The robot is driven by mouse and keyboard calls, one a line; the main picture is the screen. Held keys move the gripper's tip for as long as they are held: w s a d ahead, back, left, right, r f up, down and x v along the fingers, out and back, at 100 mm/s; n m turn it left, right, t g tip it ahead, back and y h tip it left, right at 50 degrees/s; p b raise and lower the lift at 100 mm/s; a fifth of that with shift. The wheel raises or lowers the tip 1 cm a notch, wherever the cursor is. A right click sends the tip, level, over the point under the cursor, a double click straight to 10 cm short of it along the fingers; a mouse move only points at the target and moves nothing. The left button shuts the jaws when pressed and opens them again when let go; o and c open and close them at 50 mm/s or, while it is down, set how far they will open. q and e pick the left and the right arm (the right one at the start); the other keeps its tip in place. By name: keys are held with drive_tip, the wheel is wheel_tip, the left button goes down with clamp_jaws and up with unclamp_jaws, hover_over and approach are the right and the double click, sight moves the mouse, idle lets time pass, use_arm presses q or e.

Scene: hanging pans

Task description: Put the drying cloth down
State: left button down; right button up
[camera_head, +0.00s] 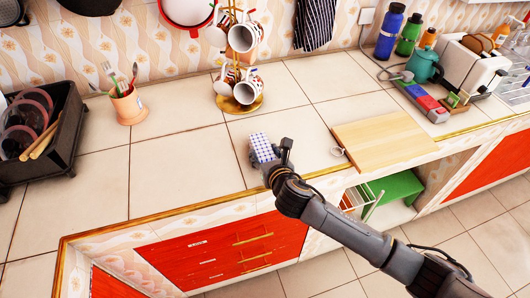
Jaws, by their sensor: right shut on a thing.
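A small blue-and-white checked cloth (262,147), which I take to be the drying cloth, shows as a compact block over the tiled countertop (180,165) near its front edge. My right gripper (276,163) reaches in from the lower right and is shut on the cloth's near side. The gripper hides part of the cloth, and I cannot tell whether its underside touches the tiles. My left gripper is not in view.
A wooden board (385,138) lies right of the gripper. A mug tree (242,103) with several mugs stands behind. A utensil cup (128,105) and a dark dish rack (62,130) stand left. A striped cloth (314,22) hangs on the wall. Tiles left of the gripper are clear.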

drive_tip(key=shift+f, duration=0.15)
drive_tip(key=o, duration=1.2)
drive_tip(key=shift+c, duration=0.2)
drive_tip(key=shift+r, duration=0.25)
drive_tip(key=v, duration=1.2)
